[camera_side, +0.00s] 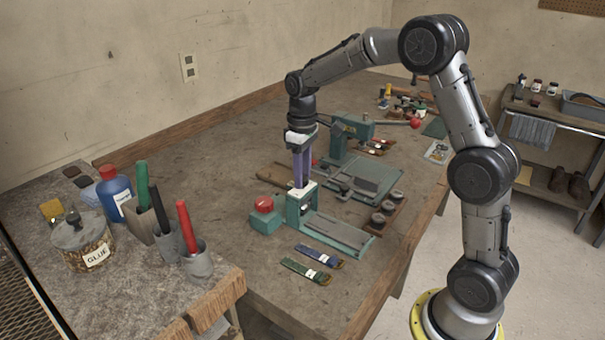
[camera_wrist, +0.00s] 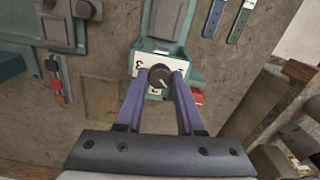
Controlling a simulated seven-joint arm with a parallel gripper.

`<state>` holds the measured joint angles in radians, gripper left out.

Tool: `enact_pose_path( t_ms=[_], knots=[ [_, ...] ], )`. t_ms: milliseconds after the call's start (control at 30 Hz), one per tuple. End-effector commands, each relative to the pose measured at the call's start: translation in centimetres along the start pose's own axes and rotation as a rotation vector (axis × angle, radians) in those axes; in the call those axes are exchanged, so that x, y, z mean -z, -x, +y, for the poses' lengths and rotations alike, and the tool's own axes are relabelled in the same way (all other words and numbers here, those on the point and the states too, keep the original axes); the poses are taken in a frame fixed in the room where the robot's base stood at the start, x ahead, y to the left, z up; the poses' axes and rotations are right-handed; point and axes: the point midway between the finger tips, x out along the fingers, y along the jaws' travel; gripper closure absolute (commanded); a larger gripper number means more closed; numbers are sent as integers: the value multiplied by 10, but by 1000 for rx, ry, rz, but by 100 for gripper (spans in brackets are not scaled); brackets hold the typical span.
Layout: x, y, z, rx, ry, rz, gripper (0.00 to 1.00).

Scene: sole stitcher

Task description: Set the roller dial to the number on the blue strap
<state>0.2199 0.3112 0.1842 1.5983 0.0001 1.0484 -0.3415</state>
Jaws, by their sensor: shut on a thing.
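The roller dial's dark knob (camera_wrist: 160,77) sits on a white numbered plate (camera_wrist: 154,61) on the teal machine (camera_side: 300,215). A "3" shows at the plate's left; other marks are partly hidden. The knob has a pale pointer line, too small to read surely. My gripper (camera_wrist: 160,80) points down with its purple fingers closed on the knob's two sides; in the side view (camera_side: 300,184) its tips hide the knob. The blue strap (camera_side: 319,255) lies on the bench before the machine; it also shows in the wrist view (camera_wrist: 214,17). Its white tag's number is unreadable.
A green strap (camera_side: 305,271) lies beside the blue one. A red button (camera_side: 264,204) on a teal box stands left of the machine. Rollers in a wooden rack (camera_side: 384,211) and a teal press (camera_side: 350,130) stand nearby. Glue and tools crowd the left bench.

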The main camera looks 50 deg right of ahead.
Motion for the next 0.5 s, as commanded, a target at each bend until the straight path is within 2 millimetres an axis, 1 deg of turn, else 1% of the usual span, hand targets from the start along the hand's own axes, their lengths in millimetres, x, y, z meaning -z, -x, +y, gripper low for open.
enact_pose_path(
  t_ms=[500],
  knots=[
    [0, 1, 0, -1, -488, 2, 100]
  ],
)
